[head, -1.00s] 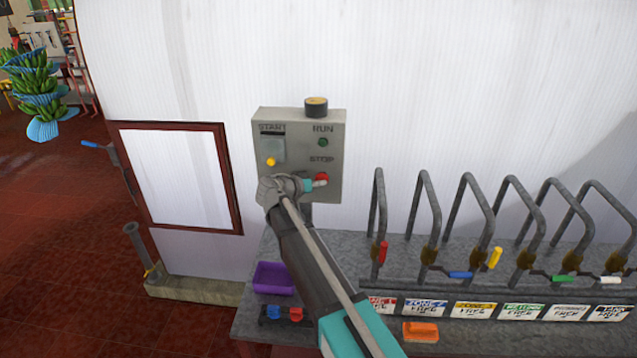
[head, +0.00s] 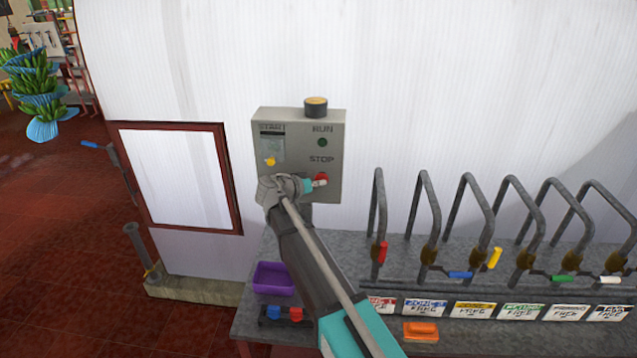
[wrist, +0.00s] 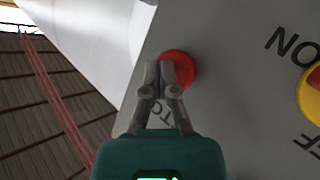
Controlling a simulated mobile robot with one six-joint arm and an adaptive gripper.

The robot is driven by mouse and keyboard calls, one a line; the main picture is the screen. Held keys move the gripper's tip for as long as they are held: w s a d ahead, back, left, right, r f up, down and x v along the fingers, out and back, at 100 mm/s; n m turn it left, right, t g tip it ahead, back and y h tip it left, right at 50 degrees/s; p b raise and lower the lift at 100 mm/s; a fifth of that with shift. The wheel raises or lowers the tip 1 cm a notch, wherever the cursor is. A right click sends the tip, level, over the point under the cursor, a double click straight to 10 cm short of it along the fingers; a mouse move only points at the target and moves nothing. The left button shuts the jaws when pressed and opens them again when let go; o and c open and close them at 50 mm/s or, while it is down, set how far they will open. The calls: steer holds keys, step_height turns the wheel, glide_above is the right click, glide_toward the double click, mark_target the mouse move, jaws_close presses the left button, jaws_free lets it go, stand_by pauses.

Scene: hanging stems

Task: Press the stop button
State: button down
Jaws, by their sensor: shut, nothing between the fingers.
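The red stop button (head: 321,178) is on the grey control box (head: 300,150), under the word STOP. It shows large in the wrist view (wrist: 183,66). My gripper (head: 318,183) is shut and empty, with its fingertips at the button. In the wrist view my fingertips (wrist: 162,68) overlap the left part of the red cap and hide some of it. They look in contact, but I cannot tell how far the button is pushed in. The round RUN lamp (head: 323,142) above it looks dark green.
A red and yellow knob (wrist: 312,95) shows in the wrist view. Below are a purple tray (head: 273,279) and a row of bent pipes (head: 470,215).

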steer(key=shift+w+r, duration=0.15)
steer(key=shift+w, duration=0.3)
stand_by(0.5)
steer(key=shift+s, duration=0.35)
steer(key=s, duration=0.5)
steer(key=shift+s+a+f, duration=0.1)
steer(key=shift+s+f, duration=0.15)
steer(key=shift+s, duration=0.15)
stand_by(0.5)
stand_by(0.6)
steer(key=shift+s, duration=0.1)
